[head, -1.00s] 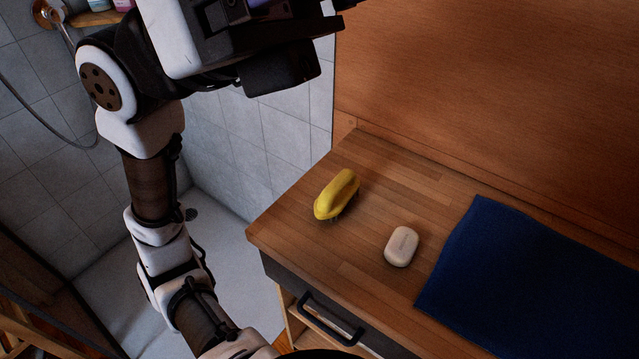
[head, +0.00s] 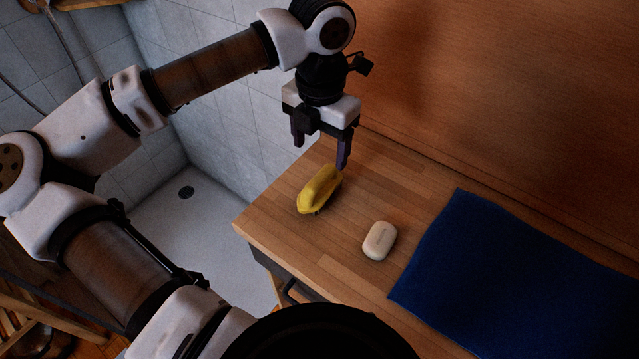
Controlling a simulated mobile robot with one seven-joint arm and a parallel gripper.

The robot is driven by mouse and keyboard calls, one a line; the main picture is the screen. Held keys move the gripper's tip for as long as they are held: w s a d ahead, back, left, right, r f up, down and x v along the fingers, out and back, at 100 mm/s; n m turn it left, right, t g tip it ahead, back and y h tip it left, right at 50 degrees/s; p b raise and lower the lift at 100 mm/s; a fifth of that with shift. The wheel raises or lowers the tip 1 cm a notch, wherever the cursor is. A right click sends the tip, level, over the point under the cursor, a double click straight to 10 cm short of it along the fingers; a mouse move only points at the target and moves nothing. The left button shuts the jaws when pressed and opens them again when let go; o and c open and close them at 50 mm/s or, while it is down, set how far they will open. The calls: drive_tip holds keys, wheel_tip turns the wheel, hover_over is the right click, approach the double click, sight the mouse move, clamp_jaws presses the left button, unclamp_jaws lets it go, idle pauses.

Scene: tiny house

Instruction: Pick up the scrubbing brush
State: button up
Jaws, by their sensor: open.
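The yellow scrubbing brush (head: 318,190) lies bristles down on the wooden counter, near its left edge. My gripper (head: 320,156) points down above the far end of the brush, its two fingers apart and nothing between them. The right finger's tip appears close to the brush's far end; whether it touches cannot be told from this view.
A pale bar of soap (head: 379,240) lies right of the brush on the counter (head: 345,225). A dark blue cloth (head: 520,265) covers the counter further right. A wooden wall (head: 480,90) stands behind. A tiled shower with a white floor (head: 205,235) lies to the left.

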sight(320, 176)
wheel_tip(320, 176, down, 4)
drive_tip(key=shift+r, duration=0.25)
drive_tip(key=shift+s+d+f+p, duration=0.15)
drive_tip(key=shift+f+p, duration=0.5)
drive_tip(key=shift+f, duration=0.75)
drive_tip(key=shift+s+a+f+p, duration=0.1)
drive_tip(key=shift+f+p, duration=0.55)
drive_tip(key=shift+f, duration=0.7)
drive_tip(key=shift+c, duration=0.2)
drive_tip(key=c, duration=1.1)
drive_tip(key=shift+r, duration=0.1)
wheel_tip(320, 176, up, 20)
drive_tip(key=b, duration=0.3)
